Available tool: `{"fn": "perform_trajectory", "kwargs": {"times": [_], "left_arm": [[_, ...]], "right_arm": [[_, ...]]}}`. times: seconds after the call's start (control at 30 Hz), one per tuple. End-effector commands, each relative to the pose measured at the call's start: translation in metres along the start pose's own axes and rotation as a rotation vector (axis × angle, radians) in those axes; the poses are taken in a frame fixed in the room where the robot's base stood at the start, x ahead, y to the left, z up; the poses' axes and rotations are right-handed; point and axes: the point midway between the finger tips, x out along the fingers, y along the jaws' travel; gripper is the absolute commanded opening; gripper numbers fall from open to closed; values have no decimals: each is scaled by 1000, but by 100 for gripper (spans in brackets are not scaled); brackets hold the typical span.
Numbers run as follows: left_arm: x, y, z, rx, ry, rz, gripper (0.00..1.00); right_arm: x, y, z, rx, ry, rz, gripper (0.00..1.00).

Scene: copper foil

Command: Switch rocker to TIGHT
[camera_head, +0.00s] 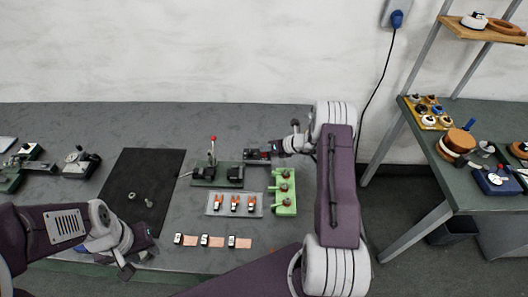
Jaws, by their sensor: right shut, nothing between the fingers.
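A small dark box (257,156) with a red spot sits at the back of the grey table, just behind the green fixture. It looks like the rocker's housing, but its labels and the rocker's position are too small to read. My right gripper (279,147) is shut and empty, pointing left at the box's right end. I cannot tell whether it touches the box. My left gripper (129,265) is at the table's front left, far from the box. Whether its fingers are open is unclear.
A green fixture (204,181) with a red-knobbed lever (213,150) stands left of the box. A clear tray (220,211), a light green block (283,208) and copper-coloured foil pieces (240,242) lie in front. A black mat (155,165) holds small metal parts. My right arm covers the table's right end.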

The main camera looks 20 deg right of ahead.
Motion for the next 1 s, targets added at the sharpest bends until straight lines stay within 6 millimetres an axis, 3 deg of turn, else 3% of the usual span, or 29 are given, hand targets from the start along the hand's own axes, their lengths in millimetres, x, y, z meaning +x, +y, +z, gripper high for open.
{"fn": "perform_trajectory", "kwargs": {"times": [0.53, 1.0], "left_arm": [[-10, 0, -1, 0, 0, 0, 36], [-43, 1, -4, 0, 0, 0, 36]], "right_arm": [[-10, 7, 8, -1, -2, 0, 0], [-42, 30, 32, -1, -2, 0, 0]]}}
